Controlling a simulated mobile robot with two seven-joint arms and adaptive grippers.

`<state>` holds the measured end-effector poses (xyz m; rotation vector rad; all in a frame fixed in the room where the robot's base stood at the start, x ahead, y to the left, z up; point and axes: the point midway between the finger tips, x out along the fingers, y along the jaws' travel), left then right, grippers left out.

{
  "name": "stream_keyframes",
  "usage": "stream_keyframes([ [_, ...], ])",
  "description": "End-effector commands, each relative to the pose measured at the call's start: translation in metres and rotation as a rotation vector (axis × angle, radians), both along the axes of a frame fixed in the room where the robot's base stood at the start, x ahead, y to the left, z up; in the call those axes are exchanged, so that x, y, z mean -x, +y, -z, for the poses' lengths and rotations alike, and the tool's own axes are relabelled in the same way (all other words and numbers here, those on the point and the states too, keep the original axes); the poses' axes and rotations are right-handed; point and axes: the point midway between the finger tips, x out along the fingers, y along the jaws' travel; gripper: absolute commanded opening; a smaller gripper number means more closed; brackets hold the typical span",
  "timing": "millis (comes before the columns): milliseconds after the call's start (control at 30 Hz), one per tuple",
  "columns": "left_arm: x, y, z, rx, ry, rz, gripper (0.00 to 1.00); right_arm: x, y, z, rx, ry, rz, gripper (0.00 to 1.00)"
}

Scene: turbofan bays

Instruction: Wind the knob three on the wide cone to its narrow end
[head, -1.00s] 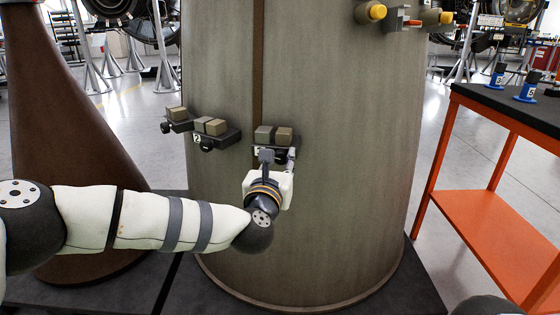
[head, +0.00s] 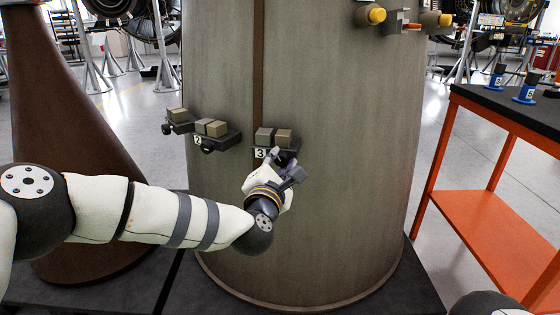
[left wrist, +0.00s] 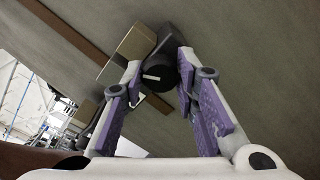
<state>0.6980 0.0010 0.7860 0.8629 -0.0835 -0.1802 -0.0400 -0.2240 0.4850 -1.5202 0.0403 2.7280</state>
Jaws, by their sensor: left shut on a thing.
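The wide cone (head: 340,220) is the big grey-green body in the middle of the head view. On it a dark bracket with two tan blocks (head: 273,137) carries a white label 3 (head: 261,153). My left gripper (head: 284,163) is at this bracket, tilted, its fingers mostly covering the knob there. In the left wrist view the round black knob three (left wrist: 160,74) with a white pointer line sits between my left fingertips (left wrist: 161,80), which are shut on it. The pointer line lies nearly level in that view. My right gripper is not in view.
Bracket 2 (head: 214,134) and another bracket (head: 177,121) sit left on the same cone. Yellow-capped fittings (head: 376,15) are at its upper right. A brown cone (head: 75,120) stands left. An orange bench (head: 500,220) with blue pieces on its black top stands right.

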Motion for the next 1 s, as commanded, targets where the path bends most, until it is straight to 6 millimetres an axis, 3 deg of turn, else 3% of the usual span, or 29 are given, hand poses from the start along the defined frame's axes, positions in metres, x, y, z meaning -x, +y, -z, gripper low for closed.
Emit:
stream_keyframes([
  [1000,0.0,0.0,-0.002,-0.947,-0.185,-0.001,0.0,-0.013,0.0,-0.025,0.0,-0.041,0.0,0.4],
])
